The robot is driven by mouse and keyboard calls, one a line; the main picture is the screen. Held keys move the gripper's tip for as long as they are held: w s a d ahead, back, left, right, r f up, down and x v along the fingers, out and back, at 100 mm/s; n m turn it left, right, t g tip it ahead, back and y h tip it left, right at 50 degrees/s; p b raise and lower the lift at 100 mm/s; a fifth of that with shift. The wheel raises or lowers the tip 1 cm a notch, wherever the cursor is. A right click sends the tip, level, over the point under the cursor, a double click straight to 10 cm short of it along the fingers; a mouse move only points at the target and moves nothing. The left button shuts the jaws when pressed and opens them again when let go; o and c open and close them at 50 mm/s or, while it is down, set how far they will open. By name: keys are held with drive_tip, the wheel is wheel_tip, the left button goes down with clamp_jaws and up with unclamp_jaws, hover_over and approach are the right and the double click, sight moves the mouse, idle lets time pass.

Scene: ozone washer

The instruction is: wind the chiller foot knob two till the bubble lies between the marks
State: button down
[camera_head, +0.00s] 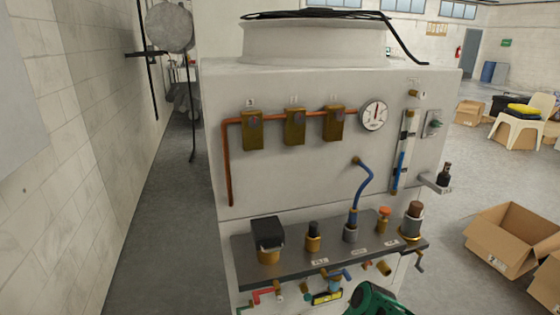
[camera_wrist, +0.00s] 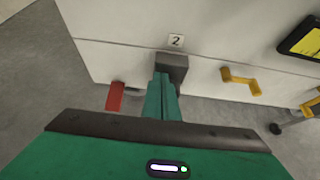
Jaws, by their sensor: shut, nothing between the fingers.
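In the wrist view a small label marked 2 (camera_wrist: 176,41) is on the white cabinet side. Just below it is a dark grey block (camera_wrist: 172,66), which looks like foot knob two; its lower part is hidden behind my fingers. My gripper (camera_wrist: 161,82) is shut with its teal fingers together, their tips at or just in front of the block; I cannot tell if they touch. A yellow level with a black frame (camera_wrist: 302,38) is at the upper right, and it also shows under the shelf in the head view (camera_head: 327,297). Its bubble is too small to read.
A red handle (camera_wrist: 115,97) hangs left of my fingers and a yellow crank (camera_wrist: 240,82) sits to the right. In the head view, a dark shelf (camera_head: 300,270) with several fittings juts above the level. Open cardboard boxes (camera_head: 510,240) stand on the floor at right.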

drive_tip(key=shift+r, duration=0.2)
drive_tip(key=shift+s+d, duration=0.25)
drive_tip(key=shift+s, duration=0.7)
drive_tip(key=shift+s+d, duration=0.3)
drive_tip(key=shift+s, duration=0.65)
drive_tip(key=shift+s+d, duration=0.25)
drive_tip(key=shift+s, duration=0.7)
